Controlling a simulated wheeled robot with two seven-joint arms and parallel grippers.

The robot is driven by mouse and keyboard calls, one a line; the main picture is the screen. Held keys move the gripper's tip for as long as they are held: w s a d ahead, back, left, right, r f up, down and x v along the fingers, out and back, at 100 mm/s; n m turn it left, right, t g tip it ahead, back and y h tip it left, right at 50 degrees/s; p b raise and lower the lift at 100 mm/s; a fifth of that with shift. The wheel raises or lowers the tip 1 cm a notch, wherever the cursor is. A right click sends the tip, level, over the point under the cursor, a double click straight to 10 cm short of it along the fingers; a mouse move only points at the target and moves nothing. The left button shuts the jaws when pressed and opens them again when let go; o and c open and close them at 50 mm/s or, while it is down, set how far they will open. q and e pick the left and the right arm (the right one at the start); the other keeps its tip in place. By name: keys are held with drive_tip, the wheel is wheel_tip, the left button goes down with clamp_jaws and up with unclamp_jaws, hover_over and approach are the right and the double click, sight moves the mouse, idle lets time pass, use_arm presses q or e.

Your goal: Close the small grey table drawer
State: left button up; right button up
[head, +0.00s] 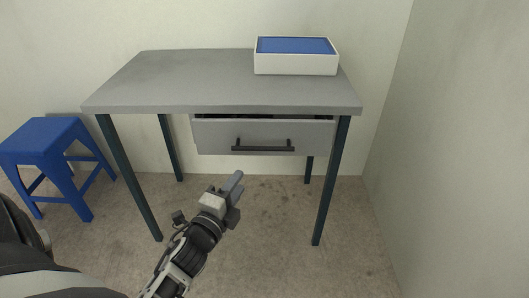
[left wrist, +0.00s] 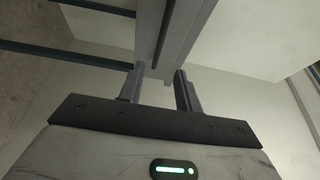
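The grey drawer (head: 215,137) hangs under the tabletop of a grey table (head: 190,80). It is partly open: a dark gap shows above its front panel. A dark bar handle (head: 262,148) runs across the front. My left gripper (head: 236,184) is in front of the drawer and lower in the head view, apart from the handle. In the left wrist view, the two fingers of my left gripper (left wrist: 160,88) stand apart with nothing between them. The grey drawer front (left wrist: 190,30) shows beyond the fingertips there. My right gripper is not in view.
A white box (head: 295,65) with a blue top stands at the back right of the tabletop. A blue stool (head: 45,140) stands left of the table. Dark table legs (head: 330,185) flank the drawer. A wall is at the right. The floor before the table is clear.

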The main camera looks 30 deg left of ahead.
sight(263, 148)
use_arm(q)
drive_tip(key=w, duration=0.5)
drive_tip(key=w+a+b, duration=0.1)
drive_tip(key=w, duration=0.4)
drive_tip(key=w+a+b, duration=0.1)
drive_tip(key=w, duration=0.4)
drive_tip(key=shift+a, duration=0.1)
drive_tip(key=shift+w, duration=0.1)
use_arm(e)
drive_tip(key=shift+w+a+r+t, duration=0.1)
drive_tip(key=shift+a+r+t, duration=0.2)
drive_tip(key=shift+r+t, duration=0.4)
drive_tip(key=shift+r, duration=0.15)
use_arm(q)
clamp_jaws()
